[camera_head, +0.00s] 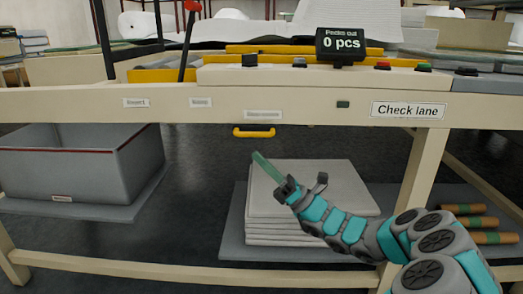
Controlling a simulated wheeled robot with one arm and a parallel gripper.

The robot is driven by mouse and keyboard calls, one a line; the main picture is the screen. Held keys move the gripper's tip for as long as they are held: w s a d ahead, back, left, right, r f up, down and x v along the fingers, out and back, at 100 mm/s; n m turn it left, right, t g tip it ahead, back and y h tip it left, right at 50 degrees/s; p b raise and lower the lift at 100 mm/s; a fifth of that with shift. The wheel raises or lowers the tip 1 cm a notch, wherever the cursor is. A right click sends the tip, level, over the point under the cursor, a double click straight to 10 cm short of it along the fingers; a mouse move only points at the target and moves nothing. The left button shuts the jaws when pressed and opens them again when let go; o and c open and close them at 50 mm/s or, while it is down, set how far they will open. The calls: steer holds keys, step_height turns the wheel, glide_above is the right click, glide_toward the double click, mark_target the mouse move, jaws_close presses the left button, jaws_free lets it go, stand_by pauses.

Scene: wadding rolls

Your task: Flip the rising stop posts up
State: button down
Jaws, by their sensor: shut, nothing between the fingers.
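I cannot pick out the rising stop posts for certain. A yellow handle (254,132) hangs under the front rail of the bench (300,104), below a label (263,114) too blurred to read. A dark upright lever with a red knob (193,6) rises from the left part of the bench. My gripper (258,157) is shut and empty, its greenish fingers pointing up and left. It appears just below the yellow handle in the picture, apart from it.
A grey bin (75,165) stands below left. Stacked pale sheets (305,185) lie behind my arm, brown rolls (480,222) lower right. The bench carries a "0 pcs" display (341,44), red button (383,66) and green button (424,68). A "Check lane" sign (408,110) is on the rail.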

steer(key=v, duration=1)
steer(key=shift+f, duration=0.4)
steer(key=shift+s, duration=0.1)
steer(key=s+a+r+n+g+h+p, duration=0.1)
steer(key=s+a+r+n+g+h, duration=0.15)
steer(key=s+a+n+g, duration=0.4)
steer(key=s+a+r+n+g+h+p, duration=0.1)
steer(key=s+a+r+n+g+h, duration=0.1)
steer(key=s+a+r+n+g, duration=0.4)
steer(key=s+a+f+n+g+h+p, duration=0.15)
steer(key=s+h, duration=0.25)
steer(key=s, duration=0.4)
steer(key=s+f+n+g+h, duration=0.1)
steer(key=s+f+n+h, duration=0.25)
steer(key=s, duration=0.35)
steer(key=s+d+f+n+t+h+p, duration=0.2)
steer(key=s+d+f+n+t+h, duration=0.15)
steer(key=s+d+f+h, duration=0.45)
steer(key=s+d+n+t+h, duration=0.1)
steer(key=d+t+h, duration=0.1)
steer(key=d, duration=0.5)
steer(key=s+d+n+t+h+p, duration=0.1)
steer(key=s+d+h, duration=0.1)
steer(key=d+h, duration=0.2)
steer(key=d, duration=0.3)
steer(key=shift+d+f+n+t, duration=0.15)
steer(key=shift+d+n+t, duration=0.15)
steer(key=shift+n+t, duration=0.1)
